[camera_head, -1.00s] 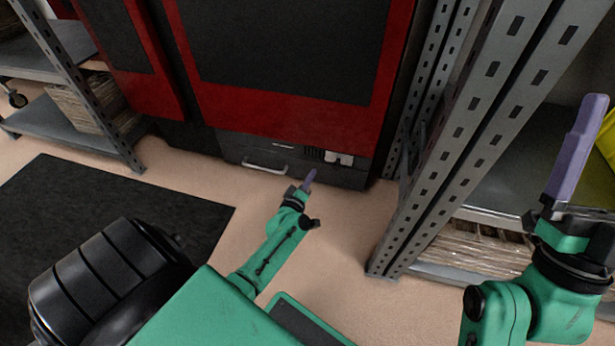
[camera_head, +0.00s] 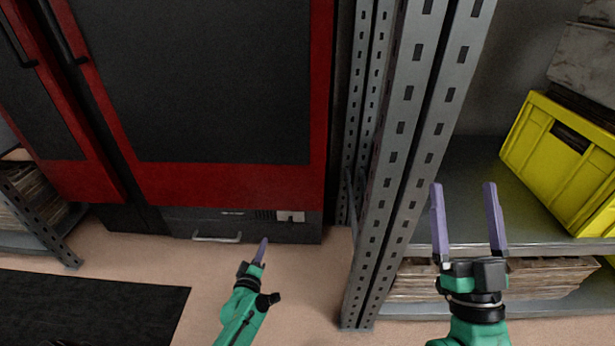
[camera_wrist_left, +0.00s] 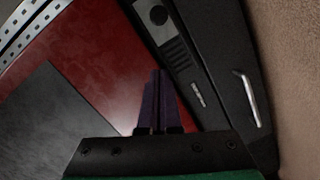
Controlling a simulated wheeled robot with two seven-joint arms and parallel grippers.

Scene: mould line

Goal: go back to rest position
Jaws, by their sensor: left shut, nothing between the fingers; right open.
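My left gripper (camera_head: 261,251) is shut and empty, low in the middle of the head view, in front of the base of the red and black cabinet (camera_head: 250,183). Its closed purple fingers also show in the left wrist view (camera_wrist_left: 158,98), with the cabinet's red panel and dark base behind them. My right gripper (camera_head: 465,212) is open and empty at the right of the head view. Its two purple fingers point up, apart from each other, in front of the metal shelf unit.
A grey perforated shelf post (camera_head: 398,165) stands between my two grippers. A yellow crate (camera_head: 562,160) sits on the shelf (camera_head: 470,185) at the right. A black mat (camera_head: 90,308) lies on the floor at the left. The floor beside my left gripper is clear.

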